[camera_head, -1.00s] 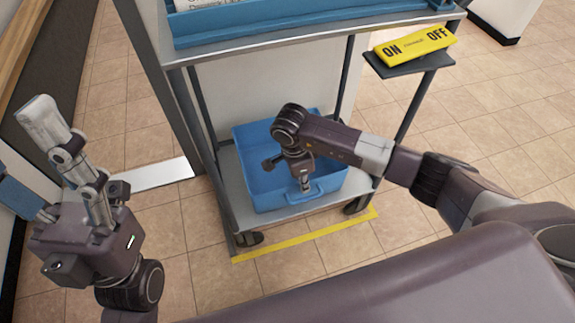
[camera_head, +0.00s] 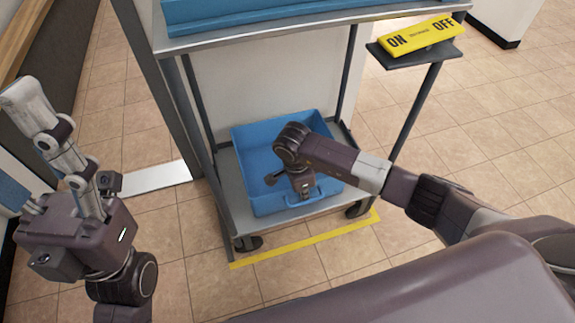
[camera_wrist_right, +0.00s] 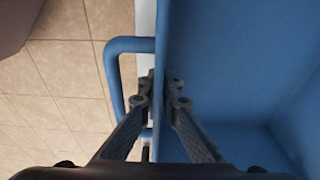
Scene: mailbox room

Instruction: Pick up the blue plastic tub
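The blue plastic tub (camera_head: 257,180) sits on the lower shelf of a grey cart, with a loop handle on its front wall. My right gripper (camera_head: 303,197) points down at that front wall. In the right wrist view, my right gripper (camera_wrist_right: 159,92) has one finger on each side of the wall of the tub (camera_wrist_right: 225,60). The fingertips are close together and look shut on the wall, beside the handle (camera_wrist_right: 115,85). My left gripper (camera_head: 25,100) is raised at the left, away from the tub; its finger gap is not clear.
The cart's lower shelf (camera_head: 229,190) has posts at its corners. Its upper shelf (camera_head: 300,27) holds another blue tub (camera_head: 240,15). A yellow ON/OFF sign (camera_head: 420,36) rests on a side ledge. Yellow tape (camera_head: 305,240) marks the tiled floor in front.

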